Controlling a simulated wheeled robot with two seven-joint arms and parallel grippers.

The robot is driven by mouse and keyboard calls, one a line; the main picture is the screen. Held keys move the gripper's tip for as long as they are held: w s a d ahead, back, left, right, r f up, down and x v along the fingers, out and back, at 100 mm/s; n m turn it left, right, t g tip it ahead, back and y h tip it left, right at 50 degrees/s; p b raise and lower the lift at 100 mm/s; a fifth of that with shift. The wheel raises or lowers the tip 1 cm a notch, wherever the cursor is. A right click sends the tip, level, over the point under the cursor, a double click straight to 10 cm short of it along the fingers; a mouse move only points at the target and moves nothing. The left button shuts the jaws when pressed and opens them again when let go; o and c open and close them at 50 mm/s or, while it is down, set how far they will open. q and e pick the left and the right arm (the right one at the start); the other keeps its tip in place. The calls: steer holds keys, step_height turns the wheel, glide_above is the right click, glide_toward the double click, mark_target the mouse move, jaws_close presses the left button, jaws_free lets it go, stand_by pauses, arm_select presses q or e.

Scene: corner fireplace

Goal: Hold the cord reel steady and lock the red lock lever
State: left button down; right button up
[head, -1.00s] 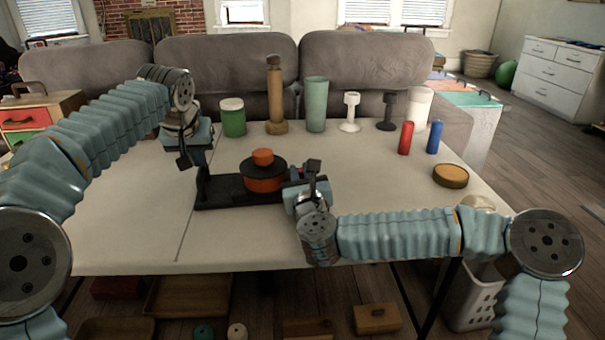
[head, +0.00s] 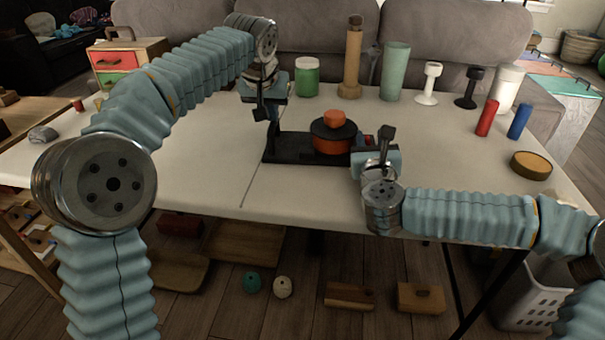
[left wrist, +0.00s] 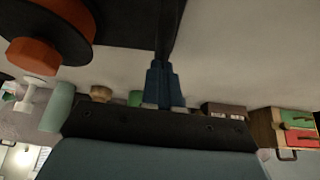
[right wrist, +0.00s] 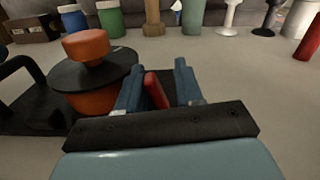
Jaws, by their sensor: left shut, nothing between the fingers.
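The cord reel (head: 333,143) has an orange spool and knob with a black disc, on a black base with an upright handle at its left end. It also shows in the right wrist view (right wrist: 90,70). The red lock lever (right wrist: 157,91) stands between the two blue fingers of my right gripper (right wrist: 158,85), with gaps on its sides. My right gripper (head: 366,143) is open at the base's right end. My left gripper (head: 272,116) is shut and empty at the black handle. Its fingers (left wrist: 165,82) are together in line with the dark handle bar; contact is unclear.
Behind the reel stand a green jar (head: 307,77), a wooden bottle (head: 353,60), a green cup (head: 395,72) and white and black stands. Red (head: 487,118) and blue (head: 519,122) cylinders and a round brown lid (head: 531,165) are at right. The table's front left is clear.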

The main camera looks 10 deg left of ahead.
steer(key=shift+f, duration=0.1)
steer(key=m, duration=0.2)
steer(key=d+m, duration=0.1)
steer(key=m, duration=0.1)
steer(key=d+m, duration=0.1)
steer(key=m, duration=0.1)
steer(key=shift+f, duration=0.2)
steer(key=s, duration=1.1)
steer(key=shift+s+d+r, duration=0.1)
steer(key=shift+s+d, duration=0.25)
steer(key=shift+s, duration=0.05)
steer(key=s+a+n+g+y, duration=0.1)
steer(key=a+n+y, duration=0.1)
steer(key=a+n, duration=0.2)
steer(key=s+a+n+y, duration=0.2)
steer(key=a+n+y, duration=0.1)
steer(key=a+n, duration=0.1)
steer(key=s+a+n+g+y, duration=0.1)
steer(key=s+a+n+y, duration=0.1)
steer(key=a, duration=0.4)
steer(key=shift+a+n+g+y, duration=0.3)
steer(key=shift+n+y, duration=0.4)
steer(key=shift+n, duration=0.2)
steer(key=s+a+f+n+g+y, duration=0.2)
steer(key=s+a+n+g+y, duration=0.2)
steer(key=s+a+n, duration=0.3)
steer(key=shift+s+a+f+n+g+y, duration=0.3)
steer(key=shift+a+n+g, duration=0.4)
steer(key=shift+a+n, duration=0.95)
